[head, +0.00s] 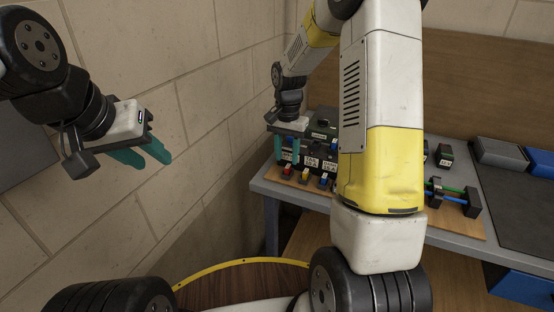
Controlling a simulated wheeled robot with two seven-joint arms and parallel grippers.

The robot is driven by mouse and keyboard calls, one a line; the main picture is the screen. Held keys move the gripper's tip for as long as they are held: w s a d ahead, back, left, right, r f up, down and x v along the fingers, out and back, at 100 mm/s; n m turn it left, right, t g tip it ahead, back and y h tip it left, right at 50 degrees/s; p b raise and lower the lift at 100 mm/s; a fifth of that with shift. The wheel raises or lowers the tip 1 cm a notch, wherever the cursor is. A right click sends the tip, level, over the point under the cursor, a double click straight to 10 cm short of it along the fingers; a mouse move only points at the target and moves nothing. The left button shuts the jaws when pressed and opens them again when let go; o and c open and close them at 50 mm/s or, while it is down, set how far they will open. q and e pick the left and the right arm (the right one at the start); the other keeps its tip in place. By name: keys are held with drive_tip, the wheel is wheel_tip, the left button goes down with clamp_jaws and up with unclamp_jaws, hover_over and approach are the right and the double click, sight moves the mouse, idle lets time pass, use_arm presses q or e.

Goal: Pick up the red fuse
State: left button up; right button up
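The red fuse (288,170) is a small red block at the left end of a row on the wooden board, with a yellow one (304,174) and a blue one (321,180) to its right. My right gripper (293,152) points down at the board's left end, its two teal fingers apart. It appears just above or behind the red fuse; the exact depth and any contact cannot be told. Nothing shows held in it. My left gripper (143,155) is in the air by the wall, far left of the bench, its teal fingers apart and empty.
Dark labelled blocks stand behind the fuses. My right arm hides the board's middle. Green and blue rods in black holders (453,196) sit at the board's right. Grey and blue bins (500,153) stand farther right beside a dark mat (520,205). The brick wall is close on the left.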

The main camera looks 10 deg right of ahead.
sight(288, 166)
drive_tip(key=f, duration=0.3)
drive_tip(key=shift+s+d+f, duration=0.1)
drive_tip(key=shift+s+f, duration=0.1)
drive_tip(key=shift+f, duration=0.15)
clamp_jaws()
drive_tip(key=shift+r, duration=0.15)
